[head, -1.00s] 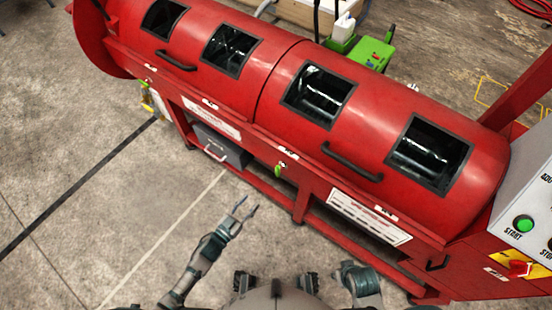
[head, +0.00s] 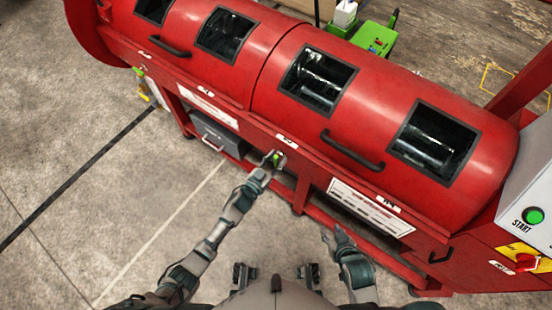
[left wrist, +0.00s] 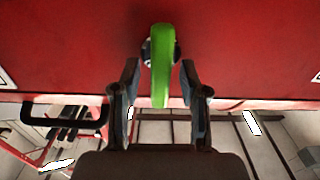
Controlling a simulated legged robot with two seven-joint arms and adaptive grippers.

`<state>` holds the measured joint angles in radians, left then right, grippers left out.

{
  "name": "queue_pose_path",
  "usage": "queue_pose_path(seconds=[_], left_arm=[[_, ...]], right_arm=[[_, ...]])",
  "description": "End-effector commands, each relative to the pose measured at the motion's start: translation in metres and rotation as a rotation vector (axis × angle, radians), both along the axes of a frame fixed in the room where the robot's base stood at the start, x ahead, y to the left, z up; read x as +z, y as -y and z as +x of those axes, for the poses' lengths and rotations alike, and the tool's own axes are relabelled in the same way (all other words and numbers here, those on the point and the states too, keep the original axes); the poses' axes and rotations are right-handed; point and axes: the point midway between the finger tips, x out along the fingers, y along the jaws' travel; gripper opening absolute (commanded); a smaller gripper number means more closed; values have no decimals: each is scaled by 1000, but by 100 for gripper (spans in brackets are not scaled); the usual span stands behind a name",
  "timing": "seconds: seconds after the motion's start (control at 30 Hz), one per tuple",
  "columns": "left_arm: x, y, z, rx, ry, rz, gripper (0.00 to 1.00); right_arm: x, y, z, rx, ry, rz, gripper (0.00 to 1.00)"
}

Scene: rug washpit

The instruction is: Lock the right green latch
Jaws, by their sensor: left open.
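The right green latch (head: 276,158) is on the front of the red machine, below the drum's seam. In the left wrist view its green handle (left wrist: 162,75) hangs straight down from a dark round pivot. My left gripper (head: 272,161) is at this latch. In the left wrist view my left gripper (left wrist: 163,95) is open, with one finger on each side of the handle's lower part. Gaps show between the handle and both fingers. My right gripper (head: 332,236) is low in front of the machine, away from the latch, and looks open and empty.
The red drum (head: 385,105) has dark windows and black handles (head: 352,152). A control box with a green start button (head: 533,215) is at the right. A grey box (head: 214,137) sits under the machine. The concrete floor (head: 90,215) at left is clear.

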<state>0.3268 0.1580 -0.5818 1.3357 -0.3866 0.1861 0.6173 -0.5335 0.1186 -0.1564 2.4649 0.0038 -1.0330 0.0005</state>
Motion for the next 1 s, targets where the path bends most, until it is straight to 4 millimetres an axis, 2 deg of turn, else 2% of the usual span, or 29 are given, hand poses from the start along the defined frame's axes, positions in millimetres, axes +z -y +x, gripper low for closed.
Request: queue_pose_path(seconds=[0.27,0.43,0.47,0.77,1.0], left_arm=[[0,-1,1,0,0,-2,44],[0,-1,1,0,0,-2,4],[0,-1,1,0,0,-2,0],[0,-1,2,2,7,10,0],[0,1,1,2,62,85,0]], right_arm=[[2,-2,2,1,10,0,40],[1,-2,3,0,8,2,40],[1,-2,3,0,8,2,40],[1,-1,3,-1,7,1,40],[0,-1,0,-1,-11,-3,40]])
